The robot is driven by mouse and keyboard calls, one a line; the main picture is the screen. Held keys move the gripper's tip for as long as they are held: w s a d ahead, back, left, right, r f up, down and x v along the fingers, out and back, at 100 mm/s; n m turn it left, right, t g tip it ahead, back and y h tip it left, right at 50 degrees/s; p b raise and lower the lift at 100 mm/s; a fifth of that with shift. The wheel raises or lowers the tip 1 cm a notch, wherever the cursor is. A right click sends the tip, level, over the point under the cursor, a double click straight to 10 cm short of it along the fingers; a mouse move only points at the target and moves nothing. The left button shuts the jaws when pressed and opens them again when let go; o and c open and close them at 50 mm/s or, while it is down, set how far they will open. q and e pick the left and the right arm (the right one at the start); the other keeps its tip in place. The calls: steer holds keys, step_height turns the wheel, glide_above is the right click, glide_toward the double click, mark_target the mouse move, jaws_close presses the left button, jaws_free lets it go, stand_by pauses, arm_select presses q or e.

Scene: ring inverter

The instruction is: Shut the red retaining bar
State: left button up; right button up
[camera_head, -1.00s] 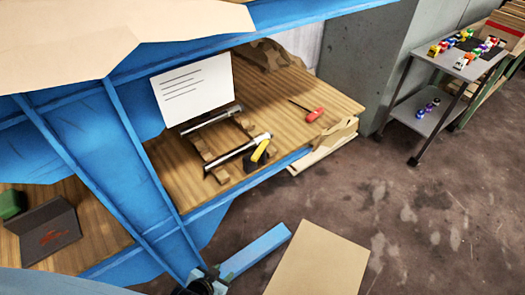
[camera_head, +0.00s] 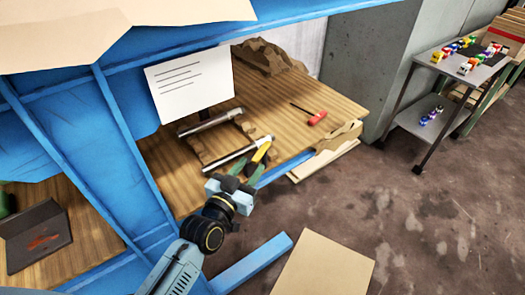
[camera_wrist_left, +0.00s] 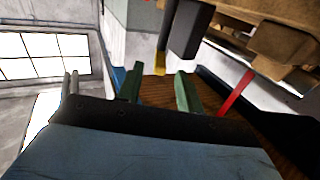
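A red bar (camera_wrist_left: 237,93) slants down from a wooden part in the left wrist view; I cannot clearly pick it out in the head view. A wooden rack with two metal rods (camera_head: 225,155) lies on the wooden workbench (camera_head: 285,90). A yellow-and-black piece (camera_head: 260,153) sits at the rack's near end; its yellow tip (camera_wrist_left: 160,64) also shows in the left wrist view. My left gripper (camera_head: 248,175) is beside this end, at the bench's front edge. Its green fingers (camera_wrist_left: 160,90) are apart, with nothing seen held between them. My right gripper is out of view.
A red-handled tool (camera_head: 317,117) lies on the bench right of the rack. A white sheet with lines (camera_head: 190,88) stands behind the rack. Blue frame posts (camera_head: 125,140) stand at left. A grey cart (camera_head: 455,75) with small toys stands at far right.

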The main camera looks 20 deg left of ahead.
mark_target(268, 143)
arm_select(q)
steer(key=w, duration=0.2)
steer(key=w+d, duration=0.1)
steer(key=w, duration=0.4)
steer(key=shift+w+d+b, duration=0.25)
steer(key=shift+w+b, duration=0.05)
steer(key=shift+b, duration=0.05)
jaws_close()
